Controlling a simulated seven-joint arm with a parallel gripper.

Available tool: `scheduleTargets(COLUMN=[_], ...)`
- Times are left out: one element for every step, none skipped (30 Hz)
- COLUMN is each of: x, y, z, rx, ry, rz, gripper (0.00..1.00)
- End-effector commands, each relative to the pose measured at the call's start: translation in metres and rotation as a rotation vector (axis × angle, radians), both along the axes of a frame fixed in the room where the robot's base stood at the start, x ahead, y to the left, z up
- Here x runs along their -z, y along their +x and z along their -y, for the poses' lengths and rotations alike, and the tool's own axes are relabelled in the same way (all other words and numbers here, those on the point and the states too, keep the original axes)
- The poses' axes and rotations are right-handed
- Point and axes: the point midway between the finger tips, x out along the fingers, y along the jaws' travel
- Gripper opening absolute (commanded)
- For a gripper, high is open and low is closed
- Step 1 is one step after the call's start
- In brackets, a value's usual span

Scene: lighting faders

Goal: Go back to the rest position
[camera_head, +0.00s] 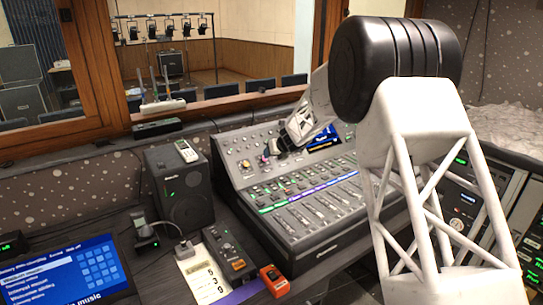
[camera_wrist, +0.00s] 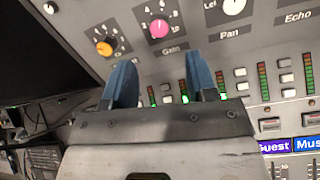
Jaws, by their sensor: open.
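My gripper (camera_wrist: 164,84) shows in the wrist view with its two blue fingers apart and nothing between them. It hangs close over the mixing console's upper panel, just below the pink gain knob (camera_wrist: 159,28) and the orange knob (camera_wrist: 104,48). Whether the fingertips touch the panel cannot be told. In the head view my arm reaches across the right side to the console (camera_head: 300,235), and my gripper (camera_head: 282,150) is small and dark at its upper part. The faders (camera_head: 310,208) lie below it on the console.
A black speaker (camera_head: 183,190) with a handheld device (camera_head: 187,151) on top stands left of the console. A screen (camera_head: 65,275), a small control box (camera_head: 230,255) and an orange device (camera_head: 275,281) are at the front. A wooden window ledge (camera_head: 220,108) runs behind. Rack equipment (camera_head: 470,200) is at right.

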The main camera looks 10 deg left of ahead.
Motion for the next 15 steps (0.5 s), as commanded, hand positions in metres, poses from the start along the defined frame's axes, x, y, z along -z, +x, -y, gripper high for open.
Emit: scheduleTargets(x=[-0.0003,-0.0004,-0.0004,-0.0005,-0.0004,-0.0005,-0.0005,-0.0004,-0.0005,-0.0005,-0.0006,-0.0011,-0.0016,-0.0025,-0.0041], y=[-0.0005,-0.0007,-0.0008,-0.0007,-0.0007,-0.0006,-0.0006,-0.0007,-0.0006,-0.0006,-0.0006,-0.0009,-0.0013,-0.0019,-0.0032], z=[0.0006,0.0008,0.0008,0.0009,0.0009,0.0009,0.0009,0.0009,0.0009,0.0009,0.0009,0.0013,0.0018,0.0025,0.0039], rx=[0.0,0.0,0.0,0.0,0.0,0.0,0.0,0.0,0.0,0.0,0.0,-0.001,-0.003,-0.006,-0.011], ry=[0.0,0.0,-0.001,-0.001,-0.001,0.0,0.0,0.0,0.0,0.0,0.0,-0.001,-0.003,-0.005,-0.009], rz=[0.0,0.0,-0.001,-0.001,-0.001,0.0,0.0,0.0,0.0,0.0,0.0,0.001,0.001,0.004,0.007], gripper=[0.52,0.52,0.52,0.52,0.52,0.52,0.52,0.52,0.52,0.52,0.52,0.52,0.52,0.52,0.52])
